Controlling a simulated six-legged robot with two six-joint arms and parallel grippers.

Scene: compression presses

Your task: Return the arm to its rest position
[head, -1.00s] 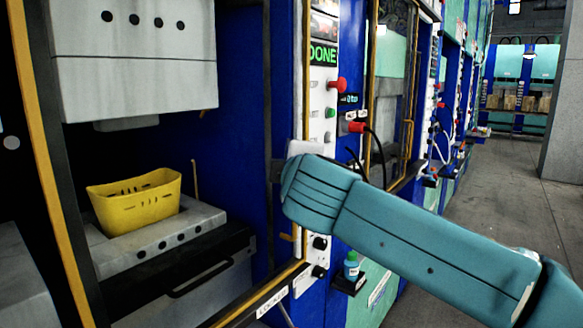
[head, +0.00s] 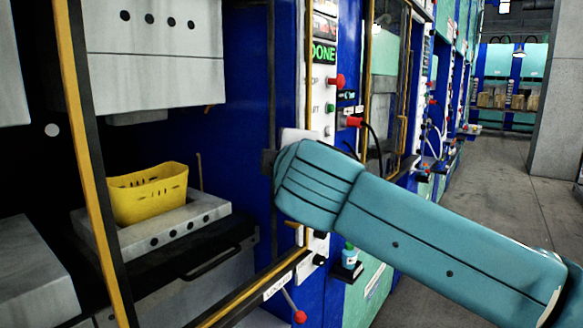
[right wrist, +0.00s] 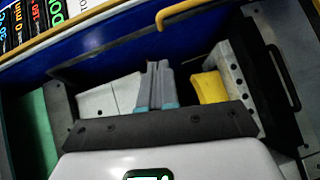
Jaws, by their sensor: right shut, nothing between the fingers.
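My right arm (head: 400,230) reaches in from the right in the head view, its wrist in front of the press's control panel. In the right wrist view my right gripper (right wrist: 157,92) is shut, its two grey fingers together and nothing between them. In the head view its fingers are hidden or too unclear to make out. A yellow basket (head: 150,198) stands upright on the grey lower block of the open press. The basket also shows in the right wrist view (right wrist: 208,88), apart from the fingers. My left gripper is not in view.
The grey upper block (head: 155,80) hangs above the basket. A yellow-edged door frame (head: 90,150) stands at the left. The panel (head: 324,100) carries a green "DONE" display and a red button (head: 336,81). A bottle (head: 350,256) sits on a small shelf. Open floor (head: 470,240) lies at the right.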

